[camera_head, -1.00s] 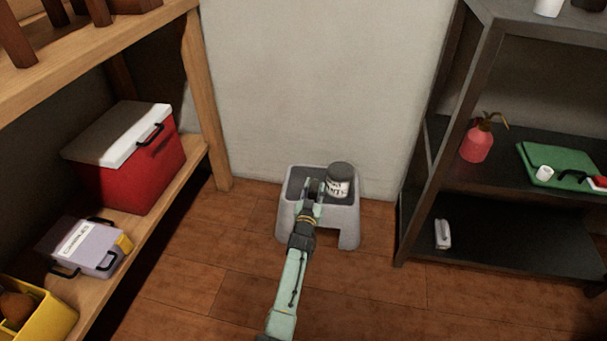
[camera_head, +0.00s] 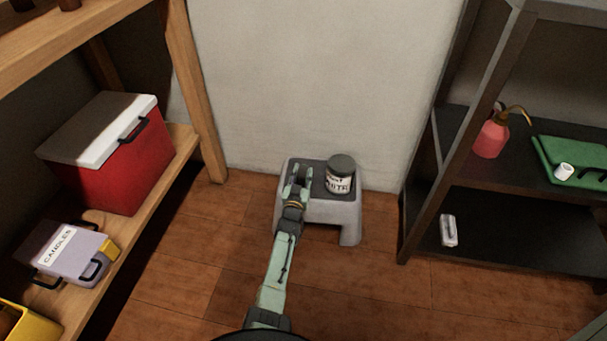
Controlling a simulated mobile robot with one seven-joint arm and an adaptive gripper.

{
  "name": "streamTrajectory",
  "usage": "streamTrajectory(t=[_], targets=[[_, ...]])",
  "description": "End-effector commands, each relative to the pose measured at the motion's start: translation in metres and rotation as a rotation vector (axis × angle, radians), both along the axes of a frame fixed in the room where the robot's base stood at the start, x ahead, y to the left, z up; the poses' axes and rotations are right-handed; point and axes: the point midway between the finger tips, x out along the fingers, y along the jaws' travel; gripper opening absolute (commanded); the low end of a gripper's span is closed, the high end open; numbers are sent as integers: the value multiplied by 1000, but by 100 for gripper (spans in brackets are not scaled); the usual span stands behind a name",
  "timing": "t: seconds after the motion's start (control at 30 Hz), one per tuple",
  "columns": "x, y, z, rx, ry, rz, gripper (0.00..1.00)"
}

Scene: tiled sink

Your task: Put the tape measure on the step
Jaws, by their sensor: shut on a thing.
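The step (camera_head: 347,213) is a grey stool with a dark top, standing on the floor against the wall. My gripper (camera_head: 298,174) is over the left part of its top. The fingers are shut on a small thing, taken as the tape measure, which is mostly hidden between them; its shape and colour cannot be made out. I cannot tell whether it touches the step's top.
A labelled can (camera_head: 340,176) with a dark lid stands on the step, right of my gripper. A wooden shelf at left holds a red cooler (camera_head: 130,165) and a candles box (camera_head: 68,250).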

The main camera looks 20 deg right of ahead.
Motion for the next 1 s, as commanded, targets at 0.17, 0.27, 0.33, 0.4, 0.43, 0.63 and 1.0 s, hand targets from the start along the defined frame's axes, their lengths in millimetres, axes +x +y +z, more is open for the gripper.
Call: streamTrajectory(t=[0.17,0.27,0.33,0.4,0.43,0.63,1.0], targets=[[0,0,-2,-1,-2,0,0],[0,0,-2,0,0,0,34],[0,0,-2,0,0,0,39],[0,0,-2,0,0,0,44],[0,0,-2,0,0,0,46],[0,0,-2,0,0,0,51],[-1,-1,0,0,0,0,51]])
